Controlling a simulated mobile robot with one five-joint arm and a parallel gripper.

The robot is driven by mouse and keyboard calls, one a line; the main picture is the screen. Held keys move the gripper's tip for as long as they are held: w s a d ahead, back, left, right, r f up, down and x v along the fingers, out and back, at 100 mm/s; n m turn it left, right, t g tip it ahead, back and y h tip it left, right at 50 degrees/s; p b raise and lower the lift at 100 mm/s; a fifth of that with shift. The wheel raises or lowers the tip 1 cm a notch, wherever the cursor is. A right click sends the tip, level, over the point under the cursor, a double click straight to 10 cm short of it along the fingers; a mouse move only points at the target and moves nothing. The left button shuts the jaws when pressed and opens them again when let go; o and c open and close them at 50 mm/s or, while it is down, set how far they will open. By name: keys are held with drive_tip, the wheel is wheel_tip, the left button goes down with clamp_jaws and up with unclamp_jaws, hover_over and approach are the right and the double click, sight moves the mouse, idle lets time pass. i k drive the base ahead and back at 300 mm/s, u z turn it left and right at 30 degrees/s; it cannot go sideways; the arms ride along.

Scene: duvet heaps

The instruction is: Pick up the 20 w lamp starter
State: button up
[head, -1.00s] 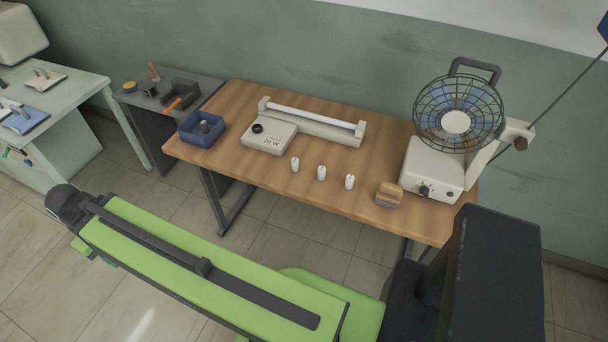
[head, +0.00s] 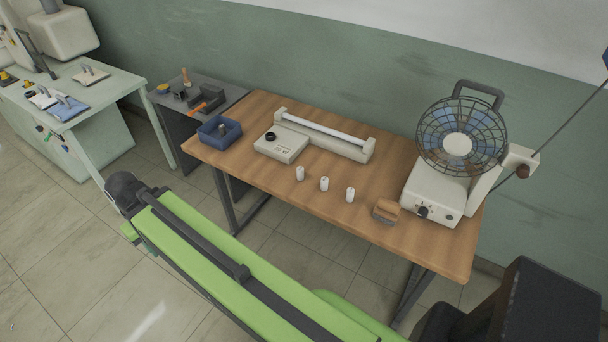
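Three small white cylinders, which look like lamp starters, stand upright in a row on the wooden table: a left one (head: 300,173), a middle one (head: 324,184) and a right one (head: 350,194). Any markings on them are too small to read, so I cannot tell which is 20 W. Behind them lies a lamp fixture (head: 355,151) with a white tube and a label on its front box (head: 281,146); the label is hard to read now. My green arm crosses the foreground, in front of the table. My gripper is not in view.
On the wooden table (head: 250,178) are a blue bin (head: 219,133) at left, a wood-and-grey block (head: 386,211) and a caged fan (head: 430,192) at right. A small grey table (head: 172,117) with tools and a pale green bench (head: 112,96) stand further left.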

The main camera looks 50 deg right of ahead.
sight(299, 170)
drive_tip(key=i, duration=0.9)
drive_tip(key=u, duration=0.05)
